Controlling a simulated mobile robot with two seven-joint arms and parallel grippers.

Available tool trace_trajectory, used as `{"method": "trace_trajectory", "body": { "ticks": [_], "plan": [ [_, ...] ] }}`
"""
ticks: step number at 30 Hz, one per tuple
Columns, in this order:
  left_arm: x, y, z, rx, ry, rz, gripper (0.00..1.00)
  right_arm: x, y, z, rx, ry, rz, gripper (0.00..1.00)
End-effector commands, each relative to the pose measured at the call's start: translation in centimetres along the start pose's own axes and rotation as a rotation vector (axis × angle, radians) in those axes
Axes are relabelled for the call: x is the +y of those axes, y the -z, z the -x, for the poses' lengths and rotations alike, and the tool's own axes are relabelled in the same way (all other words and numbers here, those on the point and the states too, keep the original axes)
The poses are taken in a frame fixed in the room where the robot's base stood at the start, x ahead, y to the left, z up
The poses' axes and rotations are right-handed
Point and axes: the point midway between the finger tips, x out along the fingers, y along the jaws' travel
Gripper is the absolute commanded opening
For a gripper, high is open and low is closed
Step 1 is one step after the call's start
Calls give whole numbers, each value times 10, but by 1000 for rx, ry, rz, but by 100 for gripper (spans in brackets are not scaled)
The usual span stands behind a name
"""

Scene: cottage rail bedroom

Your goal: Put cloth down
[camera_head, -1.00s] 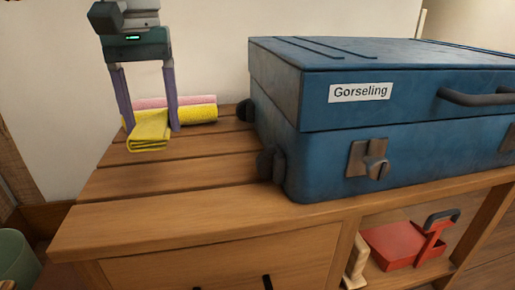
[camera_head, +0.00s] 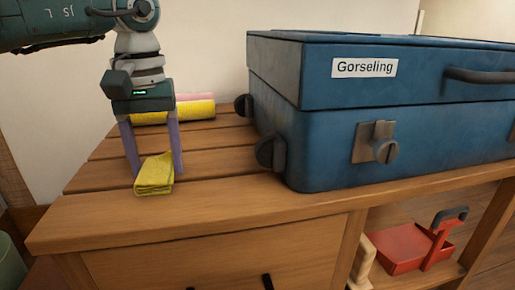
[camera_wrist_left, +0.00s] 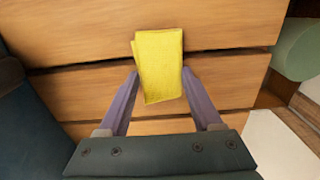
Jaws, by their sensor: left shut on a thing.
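A folded yellow cloth (camera_head: 155,174) is between the two purple fingers of my left gripper (camera_head: 155,172), low over the slatted wooden top (camera_head: 215,186) near its front edge. The left wrist view also shows the cloth (camera_wrist_left: 160,68) between the fingertips (camera_wrist_left: 160,76), with wooden slats beneath it. My left gripper is shut on the cloth. I cannot tell whether the cloth touches the wood. My right gripper is not in view.
A large blue case (camera_head: 400,125) labelled "Gorseling" fills the right of the top. Rolled yellow (camera_head: 196,111) and pink (camera_head: 196,97) cloths lie at the back by the wall. A red dustpan-like thing (camera_head: 398,250) sits on the shelf below.

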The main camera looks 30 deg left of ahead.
Motion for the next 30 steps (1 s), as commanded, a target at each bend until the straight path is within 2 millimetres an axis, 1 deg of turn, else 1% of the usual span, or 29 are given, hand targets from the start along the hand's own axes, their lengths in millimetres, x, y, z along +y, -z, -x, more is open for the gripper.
{"method": "trace_trajectory", "body": {
  "ticks": [1, 2, 9, 10, 17, 20, 23, 30],
  "plan": [
    [0, 0, -3, 0, 0, 0, 22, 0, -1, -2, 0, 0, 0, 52],
    [0, 0, -3, 0, 0, 1, 67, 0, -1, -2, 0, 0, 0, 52],
    [0, 0, -2, 0, 0, 1, 94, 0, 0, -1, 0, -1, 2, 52],
    [0, 0, -2, 0, 0, 1, 96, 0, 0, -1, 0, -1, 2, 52],
    [0, 0, -1, 0, 0, 1, 96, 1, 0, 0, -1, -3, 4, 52],
    [0, 0, 8, 1, -1, 1, 96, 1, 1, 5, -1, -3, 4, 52],
    [0, 1, 26, 2, -2, 1, 96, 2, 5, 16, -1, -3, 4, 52],
    [0, 1, 83, 2, -2, 1, 96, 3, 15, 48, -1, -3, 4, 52]
  ]
}}
